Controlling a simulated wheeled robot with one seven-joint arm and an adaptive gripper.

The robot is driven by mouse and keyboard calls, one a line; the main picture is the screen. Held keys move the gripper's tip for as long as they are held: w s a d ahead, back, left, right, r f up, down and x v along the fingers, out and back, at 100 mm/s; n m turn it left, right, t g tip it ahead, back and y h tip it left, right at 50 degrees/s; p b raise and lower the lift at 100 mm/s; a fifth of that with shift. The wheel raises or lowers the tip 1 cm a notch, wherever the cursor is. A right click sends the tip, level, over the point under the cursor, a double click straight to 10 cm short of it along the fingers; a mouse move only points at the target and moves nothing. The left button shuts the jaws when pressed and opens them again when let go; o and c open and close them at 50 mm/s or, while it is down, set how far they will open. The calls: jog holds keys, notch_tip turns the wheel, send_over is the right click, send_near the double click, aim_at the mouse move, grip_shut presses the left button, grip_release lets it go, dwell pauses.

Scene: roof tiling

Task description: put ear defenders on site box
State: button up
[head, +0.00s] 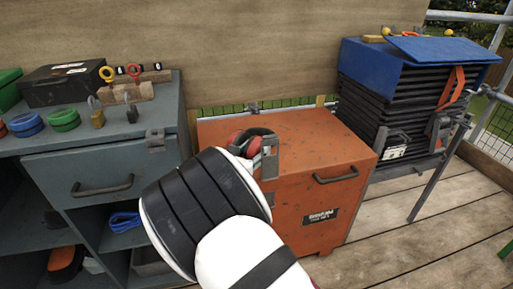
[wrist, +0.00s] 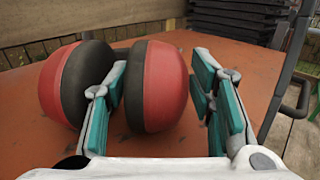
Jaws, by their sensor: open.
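The ear defenders (wrist: 158,86), red and black with two round cups, rest on top of the orange site box (head: 306,134). In the head view the ear defenders (head: 247,143) show on the left part of the lid, partly hidden by my arm. My gripper (wrist: 160,95) is open in the wrist view. Its left finger stands between the two cups, and its right finger is to the right of the right cup, with a gap beside it. In the head view my gripper is mostly hidden behind my wrist.
A grey workbench (head: 110,159) with tape rolls, a padlock and a black case (head: 68,85) stands at left. A stack of black sheets (head: 385,115) under a blue cover (head: 400,60) stands at right. The lid's right side is clear.

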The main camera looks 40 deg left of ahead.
jog(key=s+d+p, duration=0.1)
jog(key=s+p, duration=0.1)
jog(key=s, duration=0.9)
